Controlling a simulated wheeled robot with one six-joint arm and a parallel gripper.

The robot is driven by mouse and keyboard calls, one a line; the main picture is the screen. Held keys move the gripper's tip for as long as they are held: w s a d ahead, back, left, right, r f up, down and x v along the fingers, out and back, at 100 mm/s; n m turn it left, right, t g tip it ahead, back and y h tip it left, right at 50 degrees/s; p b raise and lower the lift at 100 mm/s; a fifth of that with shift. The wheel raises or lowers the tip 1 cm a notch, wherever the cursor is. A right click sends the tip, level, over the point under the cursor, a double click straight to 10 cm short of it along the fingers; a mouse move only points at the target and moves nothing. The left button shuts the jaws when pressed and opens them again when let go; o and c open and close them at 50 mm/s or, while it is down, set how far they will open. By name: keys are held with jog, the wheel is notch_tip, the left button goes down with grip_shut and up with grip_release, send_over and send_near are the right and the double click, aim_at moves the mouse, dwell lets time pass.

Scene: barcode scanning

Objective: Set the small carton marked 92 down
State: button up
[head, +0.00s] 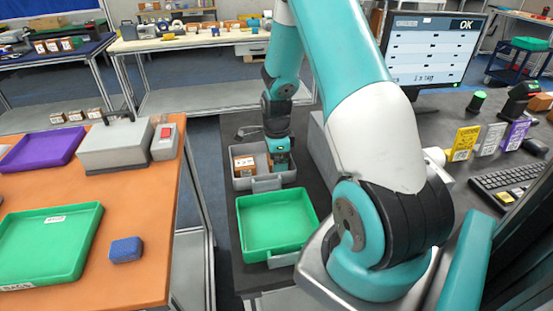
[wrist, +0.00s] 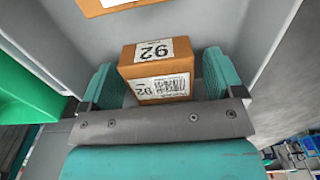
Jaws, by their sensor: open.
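The small brown carton marked 92 (wrist: 158,72) is between my gripper's two teal fingers in the wrist view, with its white labels and barcode showing. It appears to rest on the floor of a grey tray (head: 242,184). My gripper (head: 281,166) is low in the right part of that tray in the head view. Its fingers (wrist: 160,85) are open, one on each side of the carton, with a narrow gap on the right side. In the head view I cannot make out this carton behind my gripper.
Another brown carton (head: 244,166) stands in the grey tray to the left; a carton also shows at the wrist view's top edge (wrist: 112,4). An empty green tray (head: 276,222) is just in front. A monitor (head: 433,47) reading OK stands at right.

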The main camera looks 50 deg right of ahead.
notch_tip(320, 180, up, 12)
jog(key=r+b, duration=0.1)
jog(key=a+r+n, duration=0.4)
jog(key=a+n, duration=0.4)
jog(key=a, duration=0.3)
jog(key=s+a+r+n+y, duration=0.2)
jog(key=s+a+r+n, duration=0.1)
jog(key=s+a+n, duration=0.5)
jog(key=s+a+r+n+y, duration=0.2)
jog(key=s+a+n, duration=0.7)
jog(key=a+n, duration=0.6)
jog(key=shift+s+a+r+n, duration=0.25)
jog(key=shift+r+n, duration=0.35)
jog(key=shift+n, duration=0.2)
jog(key=shift+c, duration=0.5)
